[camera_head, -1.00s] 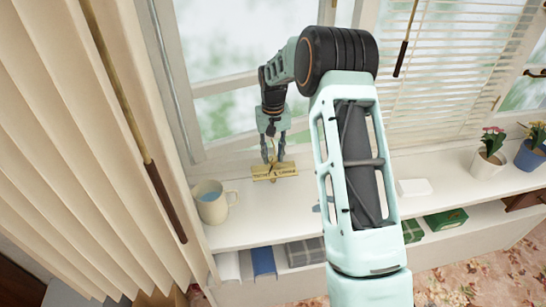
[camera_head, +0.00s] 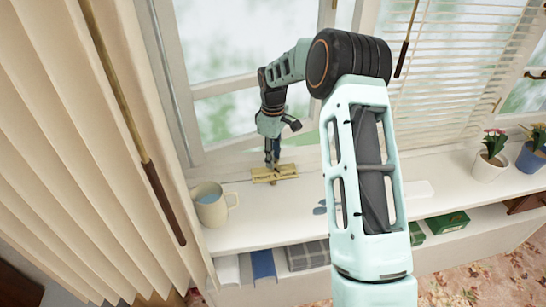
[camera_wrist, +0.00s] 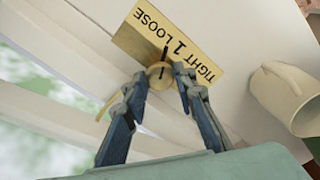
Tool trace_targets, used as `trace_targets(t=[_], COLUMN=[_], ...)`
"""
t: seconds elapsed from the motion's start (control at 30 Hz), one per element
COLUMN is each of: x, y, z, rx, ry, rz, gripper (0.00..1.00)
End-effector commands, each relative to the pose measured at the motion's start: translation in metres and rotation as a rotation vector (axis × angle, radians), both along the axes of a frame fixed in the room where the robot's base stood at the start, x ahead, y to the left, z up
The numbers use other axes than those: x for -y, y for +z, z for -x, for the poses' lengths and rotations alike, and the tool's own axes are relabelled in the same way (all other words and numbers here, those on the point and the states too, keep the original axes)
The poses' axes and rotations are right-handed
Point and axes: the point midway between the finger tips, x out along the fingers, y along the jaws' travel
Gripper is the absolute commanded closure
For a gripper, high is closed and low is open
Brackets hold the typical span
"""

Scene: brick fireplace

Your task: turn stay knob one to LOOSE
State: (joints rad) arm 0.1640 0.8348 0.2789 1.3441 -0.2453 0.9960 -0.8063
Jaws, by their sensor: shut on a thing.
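The brass plate (camera_wrist: 140,42) reads TIGHT, 1 and LOOSE in the wrist view. It also shows on the white sill in the head view (camera_head: 286,172). Stay knob one (camera_wrist: 159,77) is a small round brass knob beside the lettering, with a dark line across it. The line points up in the wrist view, seemingly between the 1 and LOOSE. My gripper (camera_wrist: 160,74) is shut on the knob, one finger on each side. In the head view my gripper (camera_head: 272,163) comes down from above and hides most of the knob.
A cream mug (camera_head: 211,205) stands left of the plate, close to my gripper. The window frame (camera_head: 235,150) is just behind. A beige curtain (camera_head: 60,150) hangs at left. Potted flowers (camera_head: 490,158) stand far right. Books (camera_head: 263,264) lie on the shelf below.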

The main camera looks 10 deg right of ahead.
Motion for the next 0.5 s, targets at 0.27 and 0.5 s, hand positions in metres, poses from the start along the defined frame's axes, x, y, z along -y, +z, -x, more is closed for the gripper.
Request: trace_targets(t=[0.27,0.5], x=[0.0003,0.0001], y=[0.0000,0.0000], z=[0.0003,0.0003], rx=[-0.001,-0.001], ry=[0.255,0.439], rz=[-0.001,0.000], gripper=[0.99,0.99])
